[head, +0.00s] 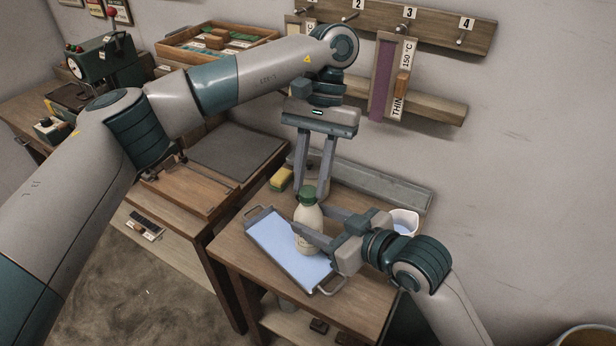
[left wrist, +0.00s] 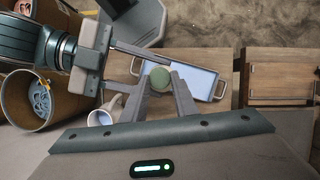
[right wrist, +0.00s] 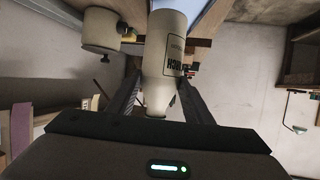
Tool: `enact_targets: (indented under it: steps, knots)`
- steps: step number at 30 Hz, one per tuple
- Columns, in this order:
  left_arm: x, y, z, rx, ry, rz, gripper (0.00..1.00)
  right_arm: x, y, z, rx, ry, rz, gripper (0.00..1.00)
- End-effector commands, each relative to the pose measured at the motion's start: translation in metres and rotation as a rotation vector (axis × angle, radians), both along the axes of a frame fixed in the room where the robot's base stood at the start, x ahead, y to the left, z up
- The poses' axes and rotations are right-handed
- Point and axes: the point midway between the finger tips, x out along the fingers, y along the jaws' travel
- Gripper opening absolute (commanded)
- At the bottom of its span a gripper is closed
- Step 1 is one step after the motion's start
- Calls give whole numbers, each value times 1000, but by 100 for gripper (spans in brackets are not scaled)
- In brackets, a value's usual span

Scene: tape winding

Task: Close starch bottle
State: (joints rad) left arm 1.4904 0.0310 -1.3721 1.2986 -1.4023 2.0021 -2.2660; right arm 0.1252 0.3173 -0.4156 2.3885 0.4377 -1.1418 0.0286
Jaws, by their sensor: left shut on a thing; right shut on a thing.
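The cream starch bottle (head: 307,238) is upright over the tray with light blue liquid (head: 275,236); I cannot tell whether its base touches the tray. Its green cap (head: 308,191) appears on the bottle's top. My left gripper (head: 312,194) points down and is shut on the cap, which also shows between its fingers in the left wrist view (left wrist: 160,79). My right gripper (head: 316,222) comes in from the right and is shut on the bottle's body.
A white jug (head: 404,222) with blue content stands right of the tray, close to my right gripper. A yellow sponge (head: 281,179) lies at the table's back left. A grey metal trough (head: 385,184) runs along the back. A wall rack (head: 440,105) stands behind my left gripper.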

Motion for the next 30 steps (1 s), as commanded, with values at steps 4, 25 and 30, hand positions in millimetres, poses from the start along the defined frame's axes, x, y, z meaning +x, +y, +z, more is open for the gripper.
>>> enact_targets:
  steps: [4, 25, 30]
  knots:
    - [-1, -2, 1, 5, -6, -238, 6, 0, 0, 0, 0, 0, 1, 0]
    - [-5, -5, 0, 3, 0, -774, 28, -1, 0, 0, 1, 0, 2, 0]
    - [-6, -6, 0, 2, 0, -774, 45, -1, 0, 0, 0, 0, 1, 0]
